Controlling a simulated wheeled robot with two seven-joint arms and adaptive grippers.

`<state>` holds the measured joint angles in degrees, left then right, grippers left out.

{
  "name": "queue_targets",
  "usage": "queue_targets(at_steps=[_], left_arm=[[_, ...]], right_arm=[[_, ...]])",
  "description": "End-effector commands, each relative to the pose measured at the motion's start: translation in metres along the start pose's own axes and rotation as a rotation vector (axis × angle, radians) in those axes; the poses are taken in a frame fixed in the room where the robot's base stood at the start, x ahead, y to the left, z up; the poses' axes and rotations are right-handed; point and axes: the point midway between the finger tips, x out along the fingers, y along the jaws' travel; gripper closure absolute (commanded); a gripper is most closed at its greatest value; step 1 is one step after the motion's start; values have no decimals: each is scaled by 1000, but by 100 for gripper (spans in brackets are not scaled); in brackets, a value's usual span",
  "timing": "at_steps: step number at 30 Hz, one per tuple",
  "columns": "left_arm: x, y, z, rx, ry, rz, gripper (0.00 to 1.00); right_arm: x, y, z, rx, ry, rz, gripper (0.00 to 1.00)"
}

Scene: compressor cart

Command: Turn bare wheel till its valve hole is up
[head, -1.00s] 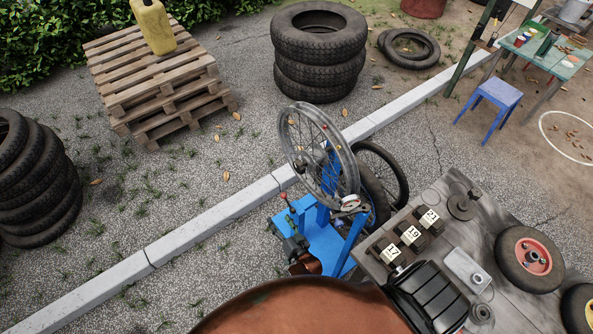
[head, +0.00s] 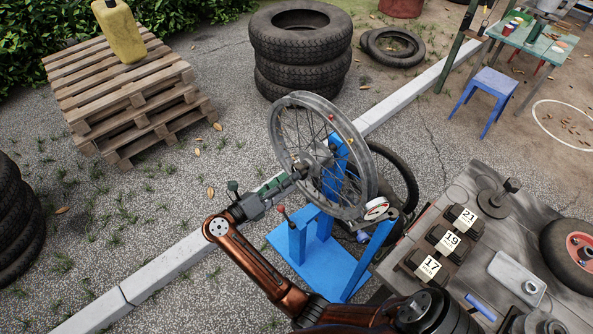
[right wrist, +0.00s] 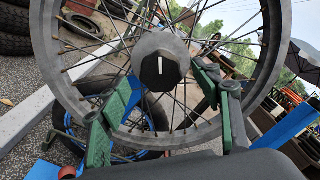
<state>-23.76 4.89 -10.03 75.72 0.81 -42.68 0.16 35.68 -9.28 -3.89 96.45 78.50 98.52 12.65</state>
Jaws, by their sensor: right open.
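The bare wheel (head: 275,127), a grey spoked rim without a tyre, stands upright and tilted to my view in the blue truing stand (head: 318,245). Its valve hole cannot be made out. My right gripper (head: 299,173) reaches in from the left side of the wheel, at the hub. In the right wrist view its green fingers (right wrist: 163,92) are spread on either side of the dark hub cap (right wrist: 160,68), which has a white mark. I cannot tell whether they touch the wheel. My left gripper is not in view.
A round dial gauge (head: 376,208) sits close to the lower right of the rim. A red-knobbed lever (head: 282,211) stands beside the stand. A tyred wheel (head: 405,185) is behind it. The workbench (head: 440,215) with numbered blocks lies at right.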

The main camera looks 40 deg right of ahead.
Motion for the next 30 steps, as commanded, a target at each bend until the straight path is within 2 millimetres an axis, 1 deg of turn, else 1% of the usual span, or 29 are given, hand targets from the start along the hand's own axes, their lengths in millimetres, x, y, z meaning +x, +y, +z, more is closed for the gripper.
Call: queue_targets(at_steps=[1, 3, 6, 10, 13, 20, 23, 30], left_arm=[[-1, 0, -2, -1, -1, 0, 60], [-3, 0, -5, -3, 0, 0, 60], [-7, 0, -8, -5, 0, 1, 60], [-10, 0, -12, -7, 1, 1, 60], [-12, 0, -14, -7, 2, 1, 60], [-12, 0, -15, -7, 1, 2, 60], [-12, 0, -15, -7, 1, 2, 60], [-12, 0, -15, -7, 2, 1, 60]], right_arm=[[10, 0, -1, -1, 0, -5, 42], [21, 0, -1, -2, -1, -5, 42], [35, 1, -1, -2, -2, -4, 42], [46, 1, 0, -3, -3, -3, 42], [50, 0, 0, -3, -3, -2, 42], [51, 0, 0, -3, -3, -2, 42], [51, 0, 0, -4, -3, -2, 47], [50, 0, 0, -4, -3, -2, 64]])
